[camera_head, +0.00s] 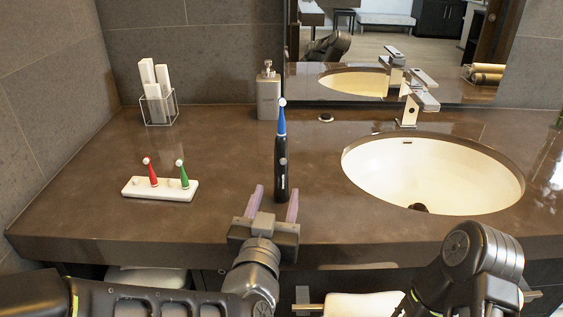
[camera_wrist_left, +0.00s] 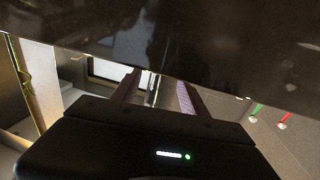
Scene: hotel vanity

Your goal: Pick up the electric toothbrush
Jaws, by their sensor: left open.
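The electric toothbrush (camera_head: 281,165), black with a blue neck and a white head, stands upright on the brown counter in the head view. My left gripper (camera_head: 275,192) is open and empty, low at the counter's front edge. Its two fingers point at the toothbrush's base, one on either side in the picture; I see no contact. In the left wrist view the open fingers (camera_wrist_left: 155,92) show under the dark counter, with the picture upside down. A narrow shape shows between them, too unclear to name. My right gripper is out of view; only part of my right arm shows.
A white holder (camera_head: 147,192) with red and green brush heads lies left. A clear box (camera_head: 160,107) with white items and a soap dispenser (camera_head: 268,95) stand at the back. The sink (camera_head: 432,170) and faucet (camera_head: 408,112) are right. Counter around the toothbrush is clear.

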